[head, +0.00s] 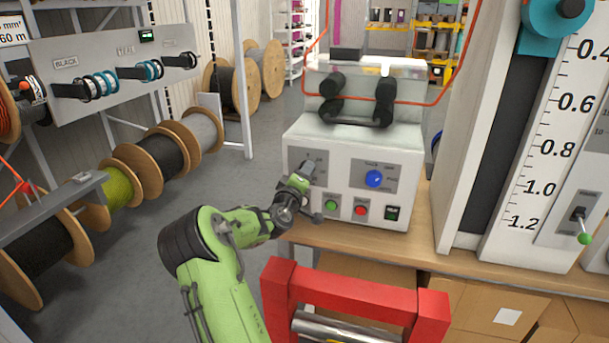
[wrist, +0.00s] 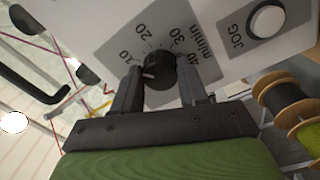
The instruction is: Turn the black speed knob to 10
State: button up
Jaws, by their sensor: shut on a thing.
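The black speed knob (wrist: 160,72) sits on a grey dial plate (wrist: 105,50) with marks from 10 to 40 and "m/min". Its pale pointer line faces left, toward the 10 side of the scale. I cannot tell whether it lines up exactly with the 10 mark. My gripper (wrist: 163,84) is shut on the knob, one finger on each side. In the head view my gripper (head: 304,172) reaches the left plate on the front of the white machine (head: 335,143), and hides the knob there.
A blue knob (head: 374,179) is to the right on the same front. Below are a green button (head: 330,205), a red button (head: 361,210) and a dark switch (head: 392,213). A white JOG button (wrist: 267,22) is near the dial. A red frame (head: 355,300) stands close in front.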

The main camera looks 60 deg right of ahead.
jog(key=o, duration=1.1)
jog(key=shift+c, duration=0.2)
jog(key=shift+a, duration=0.15)
jog(key=s+a+b, duration=0.1)
jog(key=s+a, duration=0.1)
jog(key=a, duration=1.3)
jog(key=shift+a+f+b, duration=0.2)
jog(key=shift+f+b, duration=0.05)
jog(key=shift+b, duration=0.1)
